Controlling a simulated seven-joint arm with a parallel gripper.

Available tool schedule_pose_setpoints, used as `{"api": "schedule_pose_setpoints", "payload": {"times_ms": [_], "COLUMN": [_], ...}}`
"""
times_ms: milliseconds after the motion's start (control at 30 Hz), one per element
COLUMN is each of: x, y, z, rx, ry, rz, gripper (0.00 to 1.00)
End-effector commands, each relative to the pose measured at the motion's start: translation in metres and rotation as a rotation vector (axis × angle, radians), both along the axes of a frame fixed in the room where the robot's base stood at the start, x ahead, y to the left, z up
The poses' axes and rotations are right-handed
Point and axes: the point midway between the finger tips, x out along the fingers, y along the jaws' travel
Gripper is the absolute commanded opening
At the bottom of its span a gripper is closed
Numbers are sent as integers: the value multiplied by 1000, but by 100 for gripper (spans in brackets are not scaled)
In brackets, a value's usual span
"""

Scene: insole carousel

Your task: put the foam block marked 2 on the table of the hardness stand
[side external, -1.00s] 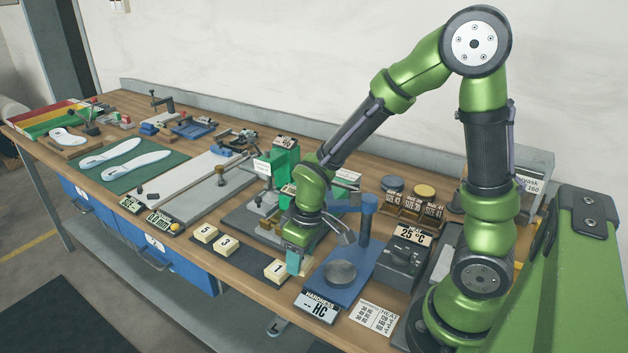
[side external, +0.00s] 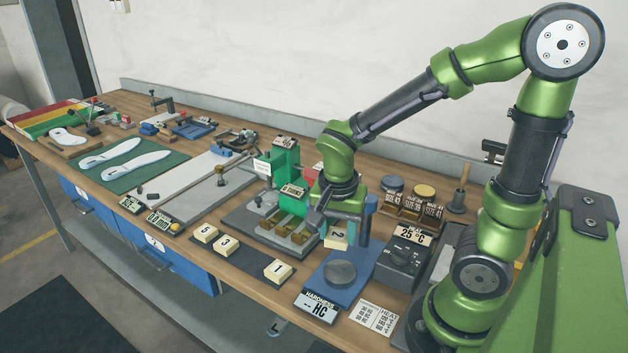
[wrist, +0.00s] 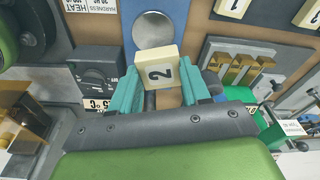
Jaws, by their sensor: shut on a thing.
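The foam block marked 2 (side external: 337,235) is cream with a black number. It also shows in the wrist view (wrist: 160,66), held between the two teal fingertips of my gripper (wrist: 166,90). My gripper is shut on it and holds it in the air beside the hardness stand. The hardness stand (side external: 328,292) is blue, with a round grey table (side external: 341,272) and a blue post at its back. In the wrist view the round table (wrist: 152,29) lies just beyond the block, bare. In the side view the block is behind and above the table, apart from it.
Foam blocks marked 1 (side external: 279,271), 3 (side external: 226,243) and 5 (side external: 205,233) sit on a dark strip left of the stand. A dark heater box (side external: 402,260) stands close to its right. A fixture with brass pieces (side external: 286,230) is at the left. The hardness display (side external: 316,307) is in front.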

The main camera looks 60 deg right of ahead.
Motion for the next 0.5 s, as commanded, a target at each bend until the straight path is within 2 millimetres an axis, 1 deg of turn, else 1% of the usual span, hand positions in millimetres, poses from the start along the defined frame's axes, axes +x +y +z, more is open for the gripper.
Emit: {"api": "schedule_pose_setpoints", "payload": {"times_ms": [33,100,200,267,500], "x": [-2,-5,-7,-8,-8], "y": [-1,-3,-3,-3,-3], "z": [1,1,1,-3,-38], "rx": [-3,-7,-9,-10,-9], "ry": [1,3,4,5,5], "rz": [-72,-156,-236,-262,-278], "gripper": [18,18,18,18,18]}}
